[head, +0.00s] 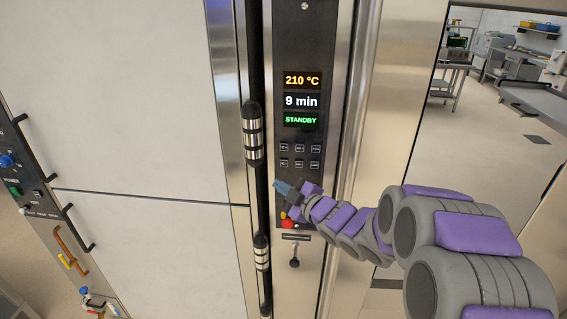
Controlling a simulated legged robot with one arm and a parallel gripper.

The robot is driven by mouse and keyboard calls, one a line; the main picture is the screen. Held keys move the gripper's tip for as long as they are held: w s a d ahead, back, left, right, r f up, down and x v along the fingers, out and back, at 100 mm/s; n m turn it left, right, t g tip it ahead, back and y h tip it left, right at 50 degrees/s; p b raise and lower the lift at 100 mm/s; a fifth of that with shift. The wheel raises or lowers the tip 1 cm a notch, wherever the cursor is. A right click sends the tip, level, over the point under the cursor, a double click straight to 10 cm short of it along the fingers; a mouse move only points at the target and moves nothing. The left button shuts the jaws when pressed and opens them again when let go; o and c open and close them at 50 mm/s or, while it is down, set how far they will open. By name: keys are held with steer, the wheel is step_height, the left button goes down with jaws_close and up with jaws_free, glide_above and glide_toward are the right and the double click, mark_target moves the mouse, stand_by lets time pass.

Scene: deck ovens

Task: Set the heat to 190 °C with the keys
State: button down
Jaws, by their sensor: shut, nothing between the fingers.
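The control panel (317,35) is a dark vertical strip on the steel oven front in the head view. Its display (302,80) reads 210 °C in orange, with 9 min in white and STANDBY in green below. Two rows of small keys (300,148) sit under the displays; their labels are too small to read. My gripper (281,187) is shut and empty. It is just below the lower key row, at the panel's left side, and its tip points left. I cannot tell whether it touches the panel. My arm comes in from the lower right.
A red button (288,224) lies just below my gripper, partly hidden. A lever (294,256) is under it. A vertical bar with dark and steel fittings (251,135) runs left of the panel. Open floor and benches (447,85) show at upper right.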

mark_target(284, 163)
steer(key=w+p, duration=0.3)
steer(key=w, duration=0.4)
steer(key=shift+d+p, duration=0.2)
steer(key=shift+p, duration=0.1)
stand_by(1.3)
steer(key=shift+w, duration=0.25)
steer(key=shift+w, duration=0.2)
steer(key=shift+w+d+r+p, duration=0.1)
steer(key=shift+w+p, duration=0.3)
steer(key=shift+p, duration=0.1)
stand_by(0.8)
steer(key=shift+s, duration=0.1)
steer(key=shift+s+b, duration=0.5)
steer(key=shift+s, duration=0.25)
steer(key=shift+w, duration=0.15)
stand_by(0.5)
